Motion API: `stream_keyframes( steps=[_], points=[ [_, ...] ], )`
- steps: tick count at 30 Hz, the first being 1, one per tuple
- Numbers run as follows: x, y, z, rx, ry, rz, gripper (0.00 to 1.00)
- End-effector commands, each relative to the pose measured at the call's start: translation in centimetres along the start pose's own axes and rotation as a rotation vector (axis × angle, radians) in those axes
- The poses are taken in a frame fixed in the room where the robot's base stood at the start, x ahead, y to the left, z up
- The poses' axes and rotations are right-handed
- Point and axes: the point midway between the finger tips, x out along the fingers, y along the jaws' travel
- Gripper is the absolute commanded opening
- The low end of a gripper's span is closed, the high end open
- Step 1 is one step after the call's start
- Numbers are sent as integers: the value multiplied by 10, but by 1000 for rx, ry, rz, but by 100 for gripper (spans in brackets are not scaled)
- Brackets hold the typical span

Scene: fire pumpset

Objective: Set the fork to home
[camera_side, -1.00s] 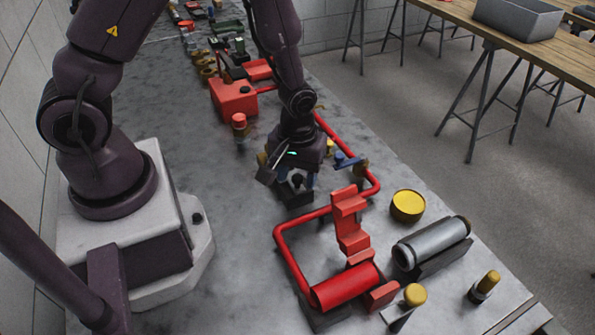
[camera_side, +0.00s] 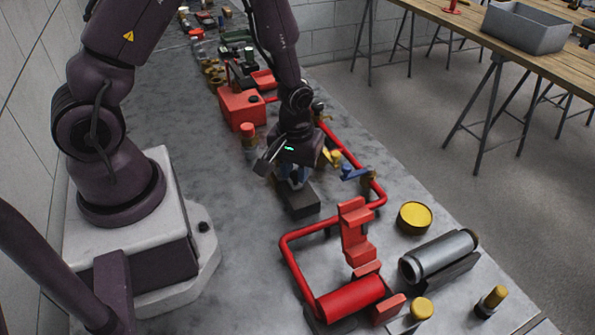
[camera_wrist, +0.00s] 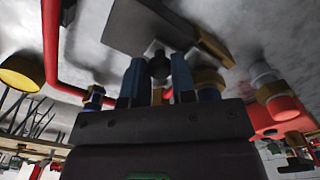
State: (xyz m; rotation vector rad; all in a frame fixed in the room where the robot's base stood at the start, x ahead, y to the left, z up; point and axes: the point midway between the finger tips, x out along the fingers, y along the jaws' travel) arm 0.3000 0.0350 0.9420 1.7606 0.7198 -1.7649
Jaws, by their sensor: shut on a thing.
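My gripper (camera_side: 293,182) is low over a dark grey block (camera_side: 302,205) on the bench. In the wrist view, its blue fingertips (camera_wrist: 159,78) are shut on a small black knob (camera_wrist: 160,66) in front of the block (camera_wrist: 140,28). The side view hides most of the knob behind the fingers. I cannot tell for sure which part is the fork; the knob may belong to it.
A red pipe (camera_side: 290,262) runs close on the right and in front. Yellow and blue valve handles (camera_side: 350,172) are right of my gripper. A red box (camera_side: 242,106) and a red-capped fitting (camera_side: 248,137) stand behind. The bench left of the block is clear.

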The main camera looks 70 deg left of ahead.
Motion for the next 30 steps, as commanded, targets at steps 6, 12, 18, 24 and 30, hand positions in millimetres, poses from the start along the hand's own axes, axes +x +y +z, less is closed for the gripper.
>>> stream_keyframes(
  steps=[6,12,18,24,30],
  points=[
    [-1,-4,-4,-11,7,-4,50],
    [0,-3,-3,-8,5,-3,50],
    [-11,-2,-3,-7,7,-2,50],
    [-47,-1,-4,-6,11,2,50],
    [-89,-2,-4,-8,12,2,50]
  ],
)
